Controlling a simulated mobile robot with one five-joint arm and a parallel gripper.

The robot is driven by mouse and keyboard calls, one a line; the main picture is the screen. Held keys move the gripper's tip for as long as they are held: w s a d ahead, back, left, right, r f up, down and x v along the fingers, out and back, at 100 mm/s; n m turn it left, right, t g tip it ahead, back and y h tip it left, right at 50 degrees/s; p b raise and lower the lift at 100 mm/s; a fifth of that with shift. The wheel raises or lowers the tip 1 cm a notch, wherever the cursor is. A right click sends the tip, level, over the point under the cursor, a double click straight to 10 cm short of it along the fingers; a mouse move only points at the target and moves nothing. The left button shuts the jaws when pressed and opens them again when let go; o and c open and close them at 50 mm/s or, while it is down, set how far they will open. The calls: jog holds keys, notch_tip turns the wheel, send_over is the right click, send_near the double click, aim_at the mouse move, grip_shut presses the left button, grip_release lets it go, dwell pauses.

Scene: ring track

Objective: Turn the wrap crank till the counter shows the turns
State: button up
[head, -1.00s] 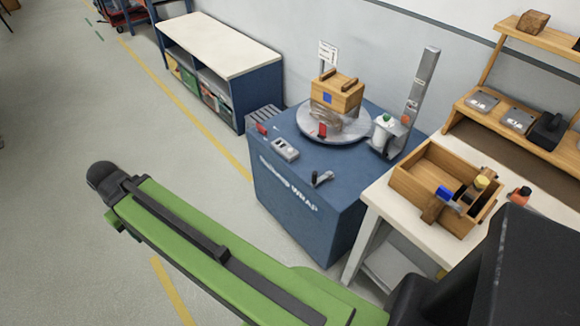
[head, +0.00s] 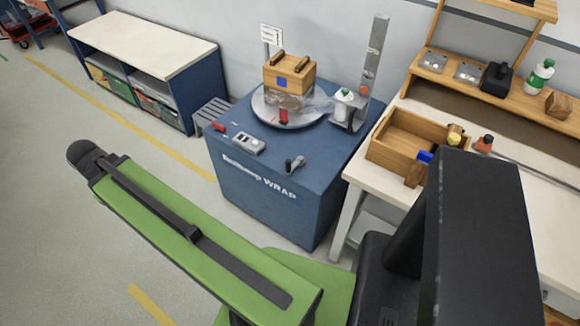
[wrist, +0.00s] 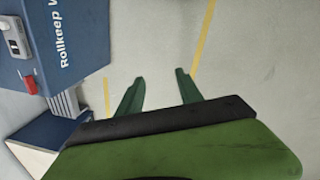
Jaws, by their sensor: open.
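The blue wrap machine (head: 262,187) stands in the middle of the head view, with a round turntable (head: 270,117) on top. A wooden crate (head: 289,75) with clear film around its lower part sits on the turntable. A small dark crank (head: 293,164) is on the machine's top near the front edge. A grey box (head: 248,143), perhaps the counter, lies to its left; its reading is too small to tell. In the wrist view my gripper (wrist: 160,88) is open and empty above bare floor, to the right of the machine (wrist: 75,50). The gripper is not clear in the head view.
A film roll holder (head: 345,108) and grey mast (head: 374,60) stand at the turntable's right. A white bench with a wooden tray (head: 390,152) is right of the machine. A low cabinet (head: 150,45) stands at the back left. The floor at left is clear.

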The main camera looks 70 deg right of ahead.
jog(key=s+d+f+n+g+h+b, duration=0.1)
jog(key=s+d, duration=0.3)
jog(key=d, duration=0.6)
jog(key=s+d+n, duration=0.1)
jog(key=s+d, duration=0.3)
jog(key=d, duration=0.5)
jog(key=n+g+b, duration=0.1)
jog(key=n+g, duration=0.1)
jog(key=g, duration=0.1)
send_near(287, 161)
jog(key=b+x, duration=1.3)
jog(key=b, duration=0.2)
jog(key=shift+w, duration=0.15)
jog(key=shift+s+d+f+b, duration=0.15)
jog(key=shift+s+f+b, duration=0.25)
jog(key=shift+b, duration=0.3)
jog(key=shift+c, duration=0.3)
jog(key=shift+w, duration=0.1)
grip_shut()
